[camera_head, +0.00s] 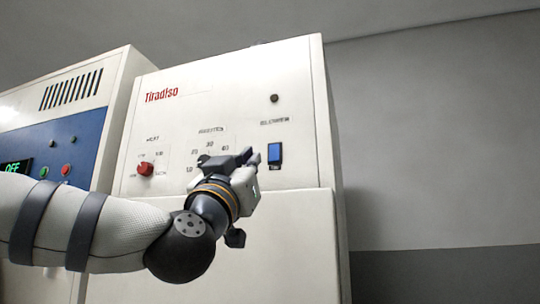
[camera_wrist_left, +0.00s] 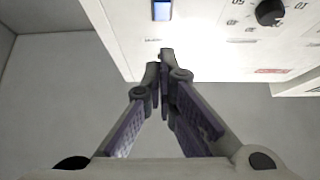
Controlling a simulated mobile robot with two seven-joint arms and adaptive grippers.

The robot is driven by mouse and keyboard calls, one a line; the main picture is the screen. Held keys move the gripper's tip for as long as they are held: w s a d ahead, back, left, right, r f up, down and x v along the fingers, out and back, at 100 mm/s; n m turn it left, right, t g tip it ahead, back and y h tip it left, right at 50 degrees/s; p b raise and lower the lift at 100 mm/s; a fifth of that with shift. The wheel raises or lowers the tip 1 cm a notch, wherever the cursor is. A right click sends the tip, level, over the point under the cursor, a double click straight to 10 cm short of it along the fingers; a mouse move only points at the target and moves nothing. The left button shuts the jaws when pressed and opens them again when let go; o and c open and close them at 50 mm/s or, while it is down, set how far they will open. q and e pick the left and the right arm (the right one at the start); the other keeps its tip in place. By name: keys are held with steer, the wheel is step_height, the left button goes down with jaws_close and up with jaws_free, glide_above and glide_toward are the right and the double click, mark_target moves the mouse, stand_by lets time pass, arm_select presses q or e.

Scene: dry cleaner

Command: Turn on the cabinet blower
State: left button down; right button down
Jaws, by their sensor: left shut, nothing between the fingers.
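The white cabinet (camera_head: 270,90) stands upright and carries a panel of controls. Its blower switch is a blue rocker (camera_head: 275,154) under the blower label at the panel's right; it also shows at the top of the wrist view (camera_wrist_left: 162,10). A small dark lamp (camera_head: 274,98) sits above the label and looks unlit. My left gripper (camera_head: 254,158) is shut and empty, with its fingertips just left of the blue switch in the head view. In the wrist view its closed fingertips (camera_wrist_left: 165,55) are below the switch, with a visible gap in the picture. My right gripper is not in view.
A red knob (camera_head: 146,169) is at the panel's left. A black dial (camera_wrist_left: 270,12) shows in the wrist view, hidden behind my gripper in the head view. A blue-panelled machine (camera_head: 70,140) with a green OFF display stands left. Right of the cabinet is bare wall.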

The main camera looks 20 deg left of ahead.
arm_select(q)
glide_toward(276, 147)
step_height(276, 147, up, 3)
steer(key=shift+w, duration=1.8)
